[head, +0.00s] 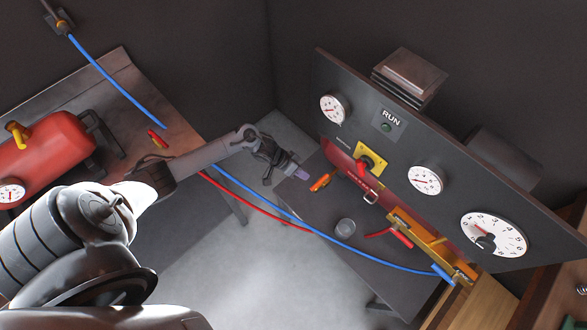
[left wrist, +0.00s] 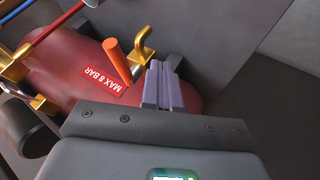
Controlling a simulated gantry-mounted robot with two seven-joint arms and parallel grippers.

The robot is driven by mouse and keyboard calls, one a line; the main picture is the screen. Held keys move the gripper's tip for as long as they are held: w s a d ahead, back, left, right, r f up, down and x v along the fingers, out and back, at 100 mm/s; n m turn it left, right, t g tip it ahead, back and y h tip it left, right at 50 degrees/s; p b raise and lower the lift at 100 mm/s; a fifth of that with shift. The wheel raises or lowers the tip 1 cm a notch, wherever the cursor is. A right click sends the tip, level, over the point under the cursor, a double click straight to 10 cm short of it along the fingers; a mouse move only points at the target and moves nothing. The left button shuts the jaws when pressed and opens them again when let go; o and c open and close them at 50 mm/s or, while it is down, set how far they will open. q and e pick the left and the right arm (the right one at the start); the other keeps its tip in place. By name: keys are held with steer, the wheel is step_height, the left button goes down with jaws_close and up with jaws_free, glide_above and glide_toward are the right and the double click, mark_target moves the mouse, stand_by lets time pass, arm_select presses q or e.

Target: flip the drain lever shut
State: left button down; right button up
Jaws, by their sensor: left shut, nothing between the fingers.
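An orange lever (head: 320,182) sticks out near the lower left end of the dark red tank on the gauge panel; I take it as the drain lever. In the left wrist view the orange lever (left wrist: 118,62) stands out at a slant beside a bent brass pipe (left wrist: 146,42), in front of the red tank (left wrist: 65,70) marked MAX 8 BAR. My left gripper (head: 302,174) has its purple fingers closed and empty, just left of the lever. In the left wrist view its fingertips (left wrist: 160,72) are right of the lever, with a small gap seeming to remain. My right gripper is not in view.
The grey panel (head: 455,185) carries several gauges and a yellow plate (head: 371,157) with a red handle. A blue hose (head: 300,222) and a red hose (head: 250,205) run below my left arm. A red compressor (head: 48,155) sits at left.

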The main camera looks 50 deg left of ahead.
mark_target(319, 183)
arm_select(q)
steer(key=shift+d+r, duration=0.25)
steer(key=shift+d, duration=0.5)
steer(key=shift+d+r, duration=0.2)
steer(key=shift+d, duration=0.55)
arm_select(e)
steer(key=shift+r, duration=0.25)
